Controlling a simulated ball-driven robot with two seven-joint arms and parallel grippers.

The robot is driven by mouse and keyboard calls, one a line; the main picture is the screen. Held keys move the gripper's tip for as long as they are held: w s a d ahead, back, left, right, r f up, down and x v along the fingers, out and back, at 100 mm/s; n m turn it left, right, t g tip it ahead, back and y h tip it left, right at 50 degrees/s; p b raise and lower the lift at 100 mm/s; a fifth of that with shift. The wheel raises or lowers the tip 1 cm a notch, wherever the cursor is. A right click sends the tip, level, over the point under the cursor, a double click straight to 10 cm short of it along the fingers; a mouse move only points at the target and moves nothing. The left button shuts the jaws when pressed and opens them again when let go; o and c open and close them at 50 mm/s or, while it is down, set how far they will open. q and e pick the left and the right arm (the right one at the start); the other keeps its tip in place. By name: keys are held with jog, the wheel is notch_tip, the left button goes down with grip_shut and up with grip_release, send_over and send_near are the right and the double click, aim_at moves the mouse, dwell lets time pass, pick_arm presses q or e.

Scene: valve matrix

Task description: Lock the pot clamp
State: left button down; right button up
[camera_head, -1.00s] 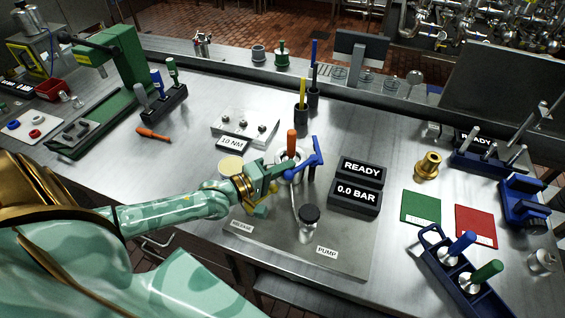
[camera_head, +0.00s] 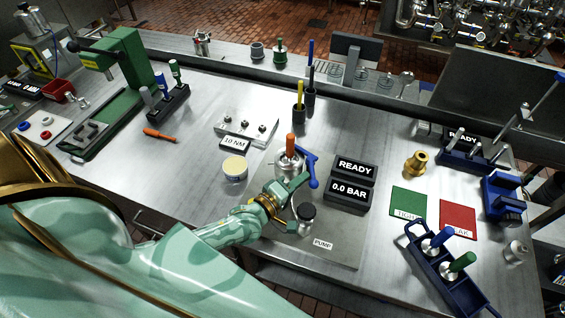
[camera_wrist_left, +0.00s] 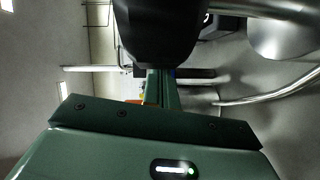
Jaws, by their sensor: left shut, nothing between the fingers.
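The small silver pot (camera_head: 285,167) stands on the grey base plate, with an upright orange handle (camera_head: 291,145) on it. The blue clamp lever (camera_head: 313,172) slopes down along the pot's right side. My left gripper (camera_head: 302,182) is shut and empty at the front of the pot, close to the lever; I cannot tell whether they touch. The gripper and wrist cover part of the pot's lower front. In the left wrist view the green fingers (camera_wrist_left: 160,92) are together, with a bit of orange beside them. My right gripper is not in view.
A black-capped knob (camera_head: 305,211) stands just below my left gripper, near the PUMP label (camera_head: 322,244). The display block (camera_head: 349,193) reads READY and 0.0 BAR, right of the pot. A round cream-topped tin (camera_head: 235,168) stands to the left.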

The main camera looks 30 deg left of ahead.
pick_arm(q)
jog(key=shift+w+d, duration=0.25)
jog(key=shift+d, duration=0.65)
jog(key=shift+s, duration=0.1)
jog(key=f+v, duration=0.1)
jog(key=v, duration=1.5)
jog(key=shift+r, duration=0.45)
